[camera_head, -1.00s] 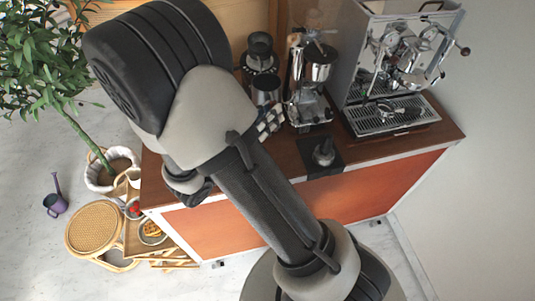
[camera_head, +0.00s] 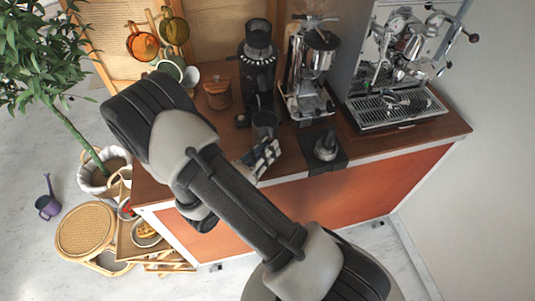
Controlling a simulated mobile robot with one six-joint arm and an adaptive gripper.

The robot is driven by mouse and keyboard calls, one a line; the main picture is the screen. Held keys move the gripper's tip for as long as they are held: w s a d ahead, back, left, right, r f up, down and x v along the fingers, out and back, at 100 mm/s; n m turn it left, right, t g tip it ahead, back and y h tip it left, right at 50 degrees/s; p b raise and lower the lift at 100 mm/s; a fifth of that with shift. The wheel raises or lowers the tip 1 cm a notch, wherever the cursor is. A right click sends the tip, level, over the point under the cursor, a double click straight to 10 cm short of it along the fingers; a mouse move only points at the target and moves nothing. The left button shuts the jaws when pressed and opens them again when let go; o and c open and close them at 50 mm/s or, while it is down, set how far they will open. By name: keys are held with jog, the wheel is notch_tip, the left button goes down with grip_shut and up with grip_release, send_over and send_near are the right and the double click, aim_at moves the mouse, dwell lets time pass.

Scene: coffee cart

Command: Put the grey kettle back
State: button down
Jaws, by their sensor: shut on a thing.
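My gripper (camera_head: 264,154) is at the front of the wooden counter top, left of the black mat. It is shut on a dark grey vessel that I take to be the grey kettle (camera_head: 265,120). Only its upper, cylindrical part shows beyond the fingers, in front of the black grinder. Its handle, spout and base are hidden or too small to tell. I cannot tell whether it touches the counter.
The black grinder (camera_head: 258,65) stands just behind; a silver grinder (camera_head: 318,65) and espresso machine (camera_head: 395,65) stand to the right. A tamper (camera_head: 326,146) sits on the black mat (camera_head: 338,163). A wooden-lidded jar (camera_head: 217,93) and cups (camera_head: 171,70) are at the back left.

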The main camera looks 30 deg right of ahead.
jog(key=shift+f, duration=0.45)
jog(key=shift+f, duration=0.15)
jog(key=c, duration=1.5)
grip_release()
